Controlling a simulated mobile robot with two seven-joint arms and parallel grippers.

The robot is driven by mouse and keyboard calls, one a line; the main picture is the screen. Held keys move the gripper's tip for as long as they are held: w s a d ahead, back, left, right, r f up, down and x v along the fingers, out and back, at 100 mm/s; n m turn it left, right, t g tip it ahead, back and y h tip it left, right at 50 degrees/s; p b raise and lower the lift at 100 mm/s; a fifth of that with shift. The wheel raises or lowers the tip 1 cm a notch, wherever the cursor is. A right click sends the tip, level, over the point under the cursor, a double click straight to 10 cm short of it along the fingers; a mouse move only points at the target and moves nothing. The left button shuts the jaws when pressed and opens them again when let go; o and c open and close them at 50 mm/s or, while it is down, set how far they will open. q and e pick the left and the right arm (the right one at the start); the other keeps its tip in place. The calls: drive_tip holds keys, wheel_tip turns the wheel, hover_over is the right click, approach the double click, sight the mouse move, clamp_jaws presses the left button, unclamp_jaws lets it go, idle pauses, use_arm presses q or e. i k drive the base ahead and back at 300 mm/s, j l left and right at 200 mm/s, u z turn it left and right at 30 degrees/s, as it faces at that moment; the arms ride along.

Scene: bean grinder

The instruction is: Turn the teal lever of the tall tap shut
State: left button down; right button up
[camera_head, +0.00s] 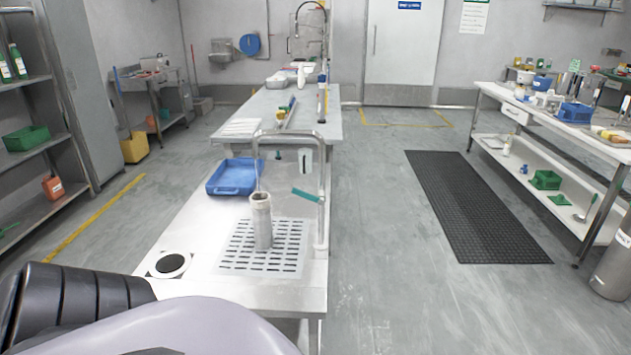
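The tall tap (322,165) is a bent metal pipe standing at the right edge of the near steel counter. Its top runs left and its spout comes down over a grey metal cylinder (262,222). The teal lever (306,195) sits partway up the upright pipe and points left, tilted slightly. I cannot tell whether water is running from the spout. The cylinder stands upright on a slotted drain plate (240,255). Neither of my grippers shows; only parts of my own body fill the lower left.
A blue tray (232,178) lies on the counter left of the tap. A round dark hole with a white surround (170,264) is at the counter's near left. A black floor mat (470,205) lies to the right.

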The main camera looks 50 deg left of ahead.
sight(313, 199)
drive_tip(key=u, duration=2.05)
